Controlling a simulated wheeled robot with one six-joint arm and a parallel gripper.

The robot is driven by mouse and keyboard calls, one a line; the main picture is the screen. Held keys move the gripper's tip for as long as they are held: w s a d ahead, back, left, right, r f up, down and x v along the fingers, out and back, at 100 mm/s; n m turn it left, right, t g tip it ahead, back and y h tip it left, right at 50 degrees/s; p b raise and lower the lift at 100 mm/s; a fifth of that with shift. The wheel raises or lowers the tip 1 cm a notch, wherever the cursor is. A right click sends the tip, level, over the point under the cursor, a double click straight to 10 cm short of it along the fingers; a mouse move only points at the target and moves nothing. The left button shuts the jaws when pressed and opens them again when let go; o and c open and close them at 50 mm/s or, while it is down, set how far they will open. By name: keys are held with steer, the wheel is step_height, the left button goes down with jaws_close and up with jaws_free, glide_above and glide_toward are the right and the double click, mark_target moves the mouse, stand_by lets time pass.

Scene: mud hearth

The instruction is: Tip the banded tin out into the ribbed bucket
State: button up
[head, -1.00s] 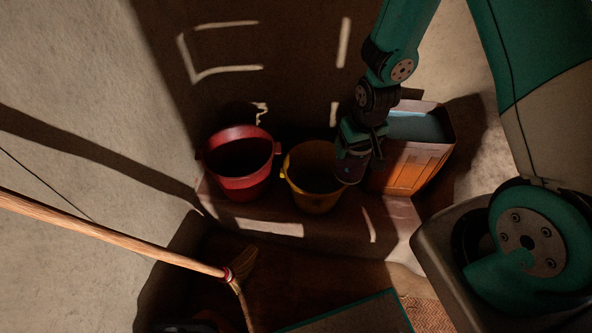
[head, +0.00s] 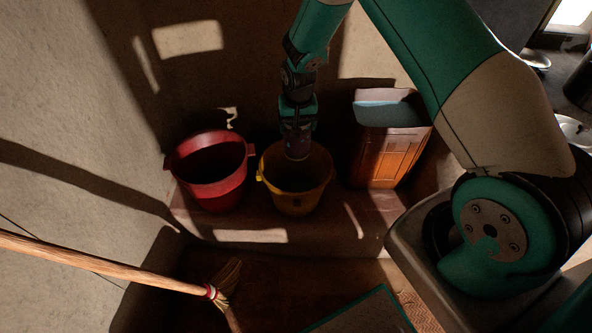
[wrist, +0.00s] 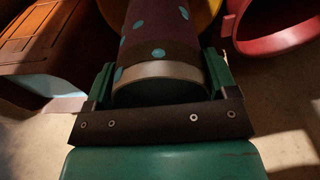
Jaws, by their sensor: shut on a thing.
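My gripper (head: 297,128) is shut on a dark maroon tin (head: 297,146), which hangs below it over the yellow bucket (head: 300,203). In the wrist view the tin (wrist: 155,35) lies between the fingers (wrist: 155,85); it has teal dots and a pale band near its close end. I cannot tell whether its open end points down, and its contents are hidden. The red bucket (head: 213,193) stands just left of the yellow one and also shows in the wrist view (wrist: 280,40). Ribs are not clear on either bucket.
A tall orange-brown bin (head: 392,155) with a pale blue inside stands right of the yellow bucket. The buckets and bin stand on a low ledge (head: 330,237) near the wall. A broom (head: 120,270) slants across the lower left, and a green-edged mat (head: 365,315) lies in front.

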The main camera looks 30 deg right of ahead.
steer(key=w+a+f+m+b, duration=0.2)
steer(key=w+f+m+b, duration=0.2)
steer(key=w+b, duration=0.2)
steer(key=w+a+f+m+b, duration=0.2)
steer(key=w+f+m+b, duration=0.2)
steer(key=w+b, duration=0.3)
steer(key=w+m, duration=0.1)
steer(key=w, duration=0.2)
steer(key=shift+a+g+h+b, duration=0.25)
steer(key=shift+g+h+b, duration=0.05)
steer(key=shift+g+h, duration=0.1)
steer(key=shift+w, duration=0.1)
steer(key=shift+r, duration=0.1)
